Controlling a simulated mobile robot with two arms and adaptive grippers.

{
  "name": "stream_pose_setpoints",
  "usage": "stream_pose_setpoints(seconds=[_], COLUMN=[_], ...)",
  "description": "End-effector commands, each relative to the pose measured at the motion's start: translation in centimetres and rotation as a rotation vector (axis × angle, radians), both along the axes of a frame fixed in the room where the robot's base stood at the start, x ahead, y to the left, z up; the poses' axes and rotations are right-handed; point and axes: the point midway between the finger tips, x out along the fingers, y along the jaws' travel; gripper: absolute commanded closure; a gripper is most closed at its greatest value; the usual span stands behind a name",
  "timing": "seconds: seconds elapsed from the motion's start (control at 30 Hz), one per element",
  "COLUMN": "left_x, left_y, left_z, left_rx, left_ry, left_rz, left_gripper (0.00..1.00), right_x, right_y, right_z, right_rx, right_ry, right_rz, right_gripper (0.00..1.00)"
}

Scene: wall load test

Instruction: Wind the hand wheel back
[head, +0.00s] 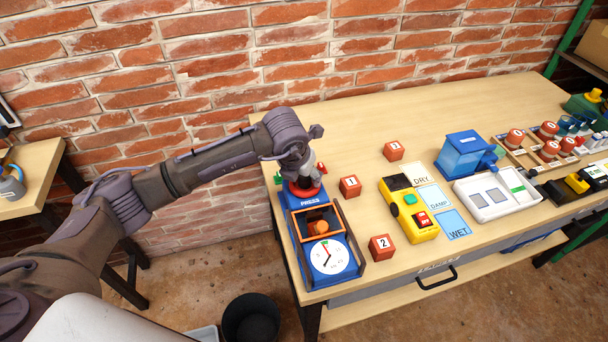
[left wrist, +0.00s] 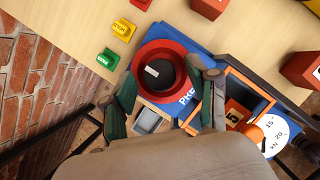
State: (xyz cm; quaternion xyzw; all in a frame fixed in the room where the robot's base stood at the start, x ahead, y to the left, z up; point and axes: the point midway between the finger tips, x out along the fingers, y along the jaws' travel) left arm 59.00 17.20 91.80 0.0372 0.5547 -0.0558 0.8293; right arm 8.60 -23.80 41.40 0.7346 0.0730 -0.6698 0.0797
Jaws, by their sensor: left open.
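The blue press (head: 309,200) stands at the left end of the workbench, with a red hand wheel (head: 306,190) on top. The wheel shows in the left wrist view (left wrist: 138,66) as a red ring with a dark centre. My left gripper (head: 302,178) is over the wheel, open, one finger at each side of its near part; I cannot tell whether they touch it. A numbered block (left wrist: 236,113) sits inside the press's orange frame. My right gripper is not in view.
Red numbered blocks (head: 382,247) stand right of the press. A yellow tester (head: 409,212), DRY, DAMP and WET cards (head: 453,223) and a white tray (head: 498,193) lie farther right. Small green and yellow tags (left wrist: 122,29) lie behind the press. A brick wall backs the bench.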

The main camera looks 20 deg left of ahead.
Motion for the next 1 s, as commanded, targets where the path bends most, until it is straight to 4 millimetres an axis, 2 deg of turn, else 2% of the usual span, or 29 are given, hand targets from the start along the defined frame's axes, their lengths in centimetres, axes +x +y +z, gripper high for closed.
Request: stream_pose_setpoints(seconds=[0.5, 0.7, 1.0], left_x=[-3.6, -4.3, -4.3], left_y=[0.5, 0.6, 0.6], left_z=[9.1, 10.5, 10.6], left_rx=[-0.001, -0.001, -0.001], left_ry=[-0.005, -0.001, -0.001], left_rz=[0.001, 0.001, 0.001], left_gripper=[0.41, 0.41, 0.41], right_x=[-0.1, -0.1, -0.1], right_y=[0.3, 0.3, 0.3], right_z=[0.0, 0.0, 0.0], right_rx=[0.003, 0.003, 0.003], right_ry=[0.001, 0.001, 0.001], right_rz=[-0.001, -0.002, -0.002], right_gripper=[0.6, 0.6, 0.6])
